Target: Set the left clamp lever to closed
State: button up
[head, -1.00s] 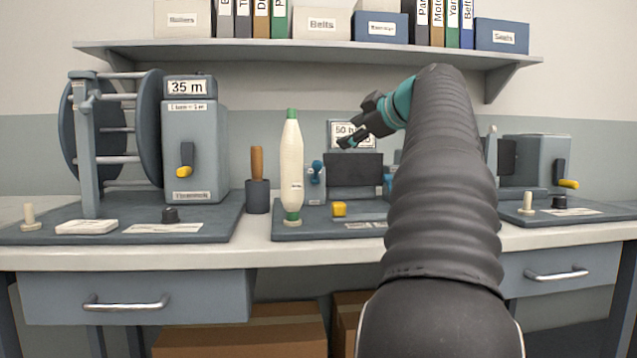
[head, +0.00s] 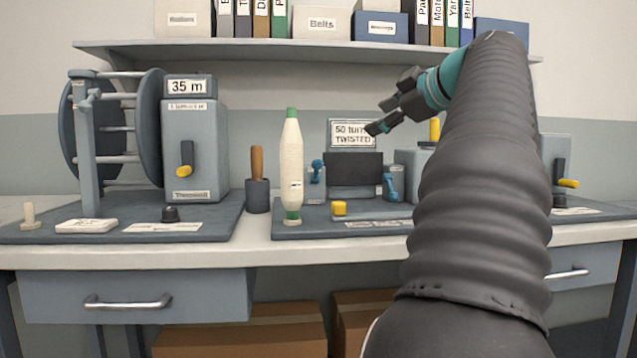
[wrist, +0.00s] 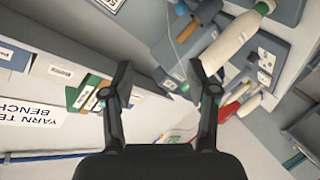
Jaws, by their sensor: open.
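The twist tester on the middle of the bench has two small blue clamp levers. The left clamp lever (head: 317,168) stands by the dark panel's left edge, its knob at the top. The right one (head: 391,184) is at the panel's right. Whether either clamp is closed cannot be told at this size. My gripper (head: 379,117) is open and empty, above and to the right of the left lever, in front of the "50 turns TWISTED" sign (head: 352,134). In the wrist view my gripper (wrist: 161,78) shows both fingers spread with nothing between them.
A tall cream bobbin (head: 291,170) stands just left of the left lever. A wooden-handled tool (head: 257,163) sits in a dark cup beside it. The yarn reel (head: 152,130) is left; a shelf (head: 300,53) runs above.

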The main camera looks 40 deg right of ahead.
jog(key=shift+v, duration=1.35)
